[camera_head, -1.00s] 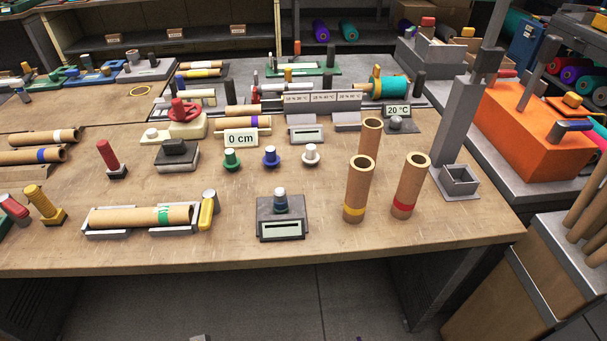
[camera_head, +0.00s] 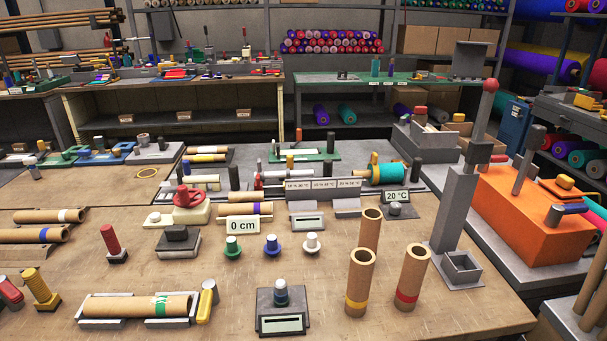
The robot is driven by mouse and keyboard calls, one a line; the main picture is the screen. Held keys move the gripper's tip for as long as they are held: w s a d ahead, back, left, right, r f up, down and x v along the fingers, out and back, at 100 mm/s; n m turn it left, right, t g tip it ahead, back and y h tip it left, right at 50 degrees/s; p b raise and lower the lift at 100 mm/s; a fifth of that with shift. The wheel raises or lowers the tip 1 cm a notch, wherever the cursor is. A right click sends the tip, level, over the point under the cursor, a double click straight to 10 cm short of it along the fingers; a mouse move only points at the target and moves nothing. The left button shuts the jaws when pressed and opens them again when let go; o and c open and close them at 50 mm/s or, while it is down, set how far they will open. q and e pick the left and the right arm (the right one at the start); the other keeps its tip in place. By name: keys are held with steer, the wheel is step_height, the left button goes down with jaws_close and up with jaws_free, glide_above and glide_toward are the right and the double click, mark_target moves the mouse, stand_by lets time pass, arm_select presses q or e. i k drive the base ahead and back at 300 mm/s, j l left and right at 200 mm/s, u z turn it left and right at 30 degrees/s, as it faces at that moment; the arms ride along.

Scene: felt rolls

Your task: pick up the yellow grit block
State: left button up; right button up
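A small yellow block-like piece (camera_head: 205,306) stands at the right end of the grey cradle (camera_head: 120,323), close to a grey cylinder (camera_head: 210,287). A cardboard tube (camera_head: 130,306) with a green band lies in the cradle. A yellow ribbed post (camera_head: 38,286) on a yellow and dark foot tilts farther left. I cannot tell for certain from the picture which yellow piece is the grit block; the small one looks most like a block. Neither of my grippers is in view.
Three upright cardboard tubes, one with a red band (camera_head: 407,296), stand at the right front. A grey device with a slot (camera_head: 282,322) sits right of the yellow piece, with bare tabletop between. A tall grey post (camera_head: 455,210) and an orange block (camera_head: 530,215) are farther right.

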mark_target(47, 302)
steer(key=u, duration=1.75)
